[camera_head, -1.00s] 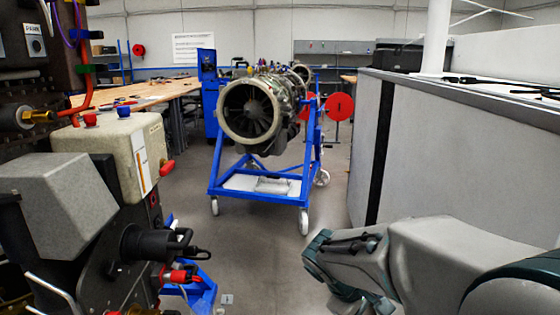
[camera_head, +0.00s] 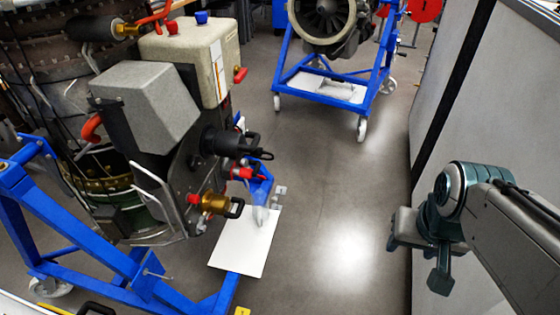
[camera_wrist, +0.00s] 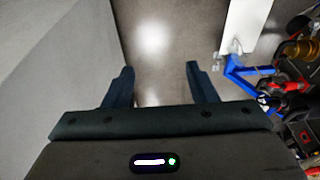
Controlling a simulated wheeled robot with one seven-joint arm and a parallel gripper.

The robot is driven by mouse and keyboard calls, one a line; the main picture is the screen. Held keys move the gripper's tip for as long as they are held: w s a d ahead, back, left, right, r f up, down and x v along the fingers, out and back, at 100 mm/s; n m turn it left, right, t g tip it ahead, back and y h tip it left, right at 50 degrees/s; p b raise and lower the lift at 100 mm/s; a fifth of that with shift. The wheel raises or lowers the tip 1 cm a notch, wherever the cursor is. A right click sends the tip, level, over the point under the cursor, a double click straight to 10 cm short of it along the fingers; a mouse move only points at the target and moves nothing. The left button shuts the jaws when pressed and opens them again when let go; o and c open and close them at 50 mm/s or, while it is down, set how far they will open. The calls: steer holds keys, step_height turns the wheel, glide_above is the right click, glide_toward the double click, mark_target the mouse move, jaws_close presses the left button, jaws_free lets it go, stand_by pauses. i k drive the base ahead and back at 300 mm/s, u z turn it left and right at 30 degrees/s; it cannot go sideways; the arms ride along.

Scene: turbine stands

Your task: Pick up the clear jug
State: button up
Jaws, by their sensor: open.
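The clear jug (camera_head: 261,214) is small and see-through. It stands on a white board (camera_head: 238,250) on the blue stand's frame, at the lower middle of the head view. In the wrist view the jug (camera_wrist: 237,46) shows faintly at the upper right, on the white board's near end. My gripper (camera_wrist: 157,70) is open and empty, with its two dark fingers apart over bare floor. The jug lies beyond and to the right of the fingers in the wrist view. In the head view my arm is at the right, well apart from the jug.
A large engine unit (camera_head: 150,105) with valves and red handles rises left of the jug, on a blue stand (camera_head: 75,225). Another engine (camera_head: 325,20) stands on a wheeled stand behind. A grey partition (camera_head: 470,110) is close to my arm. Floor between is clear.

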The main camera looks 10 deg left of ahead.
mark_target(260, 198)
steer(key=u, duration=0.05)
steer(key=i, duration=0.85)
steer(key=u, duration=0.6)
steer(key=i, duration=0.7)
steer(key=u, duration=0.45)
